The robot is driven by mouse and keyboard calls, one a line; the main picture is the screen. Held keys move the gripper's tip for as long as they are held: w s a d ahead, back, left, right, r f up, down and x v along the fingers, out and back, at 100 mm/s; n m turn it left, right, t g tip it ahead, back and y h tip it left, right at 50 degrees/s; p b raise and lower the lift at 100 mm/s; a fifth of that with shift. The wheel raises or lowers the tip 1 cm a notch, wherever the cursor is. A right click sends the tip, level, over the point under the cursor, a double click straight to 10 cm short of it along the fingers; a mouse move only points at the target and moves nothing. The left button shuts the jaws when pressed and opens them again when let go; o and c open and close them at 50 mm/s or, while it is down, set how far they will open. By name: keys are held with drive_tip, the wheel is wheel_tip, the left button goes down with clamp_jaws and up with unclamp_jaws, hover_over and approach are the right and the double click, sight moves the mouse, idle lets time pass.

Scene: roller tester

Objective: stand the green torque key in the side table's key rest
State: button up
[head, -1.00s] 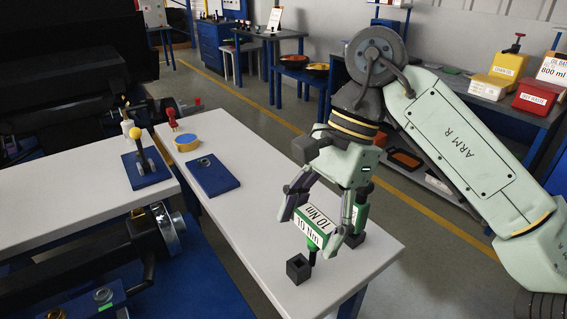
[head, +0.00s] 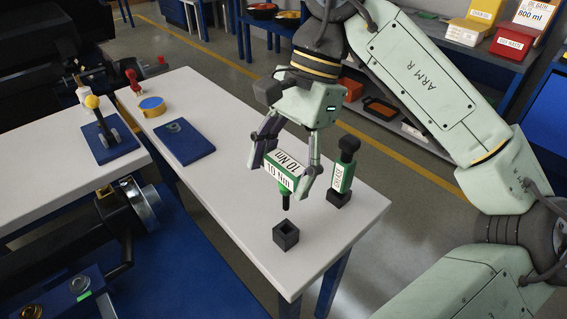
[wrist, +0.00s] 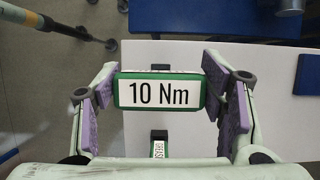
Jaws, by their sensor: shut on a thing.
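My gripper (head: 288,168) is shut on the green torque key (head: 279,177), which has white "10 Nm" labels. The key's dark tip points down and is in the air above the white side table (head: 235,190). The black square key rest (head: 286,237) stands near the table's front edge, its open top empty. In the head view it is just below the key's tip, with a gap between them. In the wrist view, the key's labelled head (wrist: 160,92) is between the purple finger pads of my gripper (wrist: 161,98).
A green grease tool (head: 342,177) stands in a black base right of my gripper, near the table's right edge. A blue plate (head: 184,142) with a metal ring, a yellow-and-blue tin (head: 151,106) and a red-topped item (head: 133,82) are farther back. The table's middle is clear.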

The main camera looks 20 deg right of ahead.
sight(284, 208)
drive_tip(key=shift+f+b, duration=1.85)
drive_tip(key=shift+f, duration=0.75)
drive_tip(key=shift+f, duration=0.2)
drive_tip(key=shift+f+b, duration=2.2)
drive_tip(key=shift+f, duration=0.2)
drive_tip(key=o, duration=2)
drive_tip(key=shift+r, duration=0.1)
drive_tip(key=shift+o, duration=0.2)
drive_tip(key=shift+v, duration=3.8)
